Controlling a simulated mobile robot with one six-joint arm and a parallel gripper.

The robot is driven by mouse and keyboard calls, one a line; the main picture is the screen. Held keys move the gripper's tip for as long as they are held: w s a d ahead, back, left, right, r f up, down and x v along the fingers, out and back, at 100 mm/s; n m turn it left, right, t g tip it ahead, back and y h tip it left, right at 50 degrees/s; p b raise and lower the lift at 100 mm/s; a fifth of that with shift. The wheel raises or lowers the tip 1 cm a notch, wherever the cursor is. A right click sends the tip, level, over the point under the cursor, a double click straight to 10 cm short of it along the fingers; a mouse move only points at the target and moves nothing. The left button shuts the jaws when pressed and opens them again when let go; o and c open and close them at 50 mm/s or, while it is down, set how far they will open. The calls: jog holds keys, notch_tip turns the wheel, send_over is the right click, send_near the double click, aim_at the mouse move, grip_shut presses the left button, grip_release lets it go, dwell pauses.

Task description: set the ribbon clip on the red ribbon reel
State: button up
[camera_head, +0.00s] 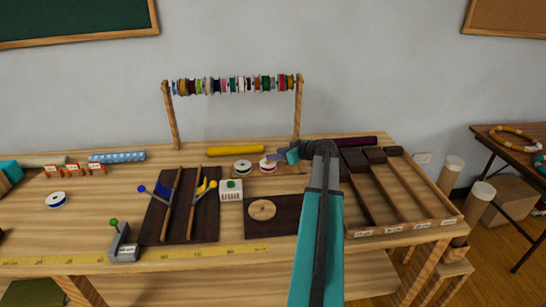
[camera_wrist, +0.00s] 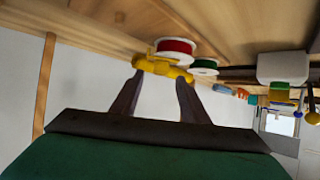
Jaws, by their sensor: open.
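The red ribbon reel (camera_head: 267,167), white-rimmed, lies on a small wooden board at the back of the table. It shows with red ribbon in the wrist view (camera_wrist: 175,48). A green reel (camera_head: 242,167) is left of it. My gripper (camera_head: 279,157) is open beside and above the red reel, from the right. In the wrist view the two fingers (camera_wrist: 160,88) are apart, with the yellow roll (camera_wrist: 162,68) seen past their tips. I cannot make out a ribbon clip for certain; nothing is clearly held. My gripper hides part of the reel's surroundings.
A rack of many reels (camera_head: 235,85) stands behind. A white box (camera_head: 231,191), a dark mat (camera_head: 181,231) with tools, and a dark mat with a round wooden disc (camera_head: 262,210) lie in front. A divided wooden tray (camera_head: 402,232) is at the right.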

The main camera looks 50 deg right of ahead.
jog(key=b+v, duration=0.1)
jog(key=v, duration=0.9)
jog(key=shift+b, duration=0.3)
jog(key=shift+r, duration=0.1)
dwell(0.3)
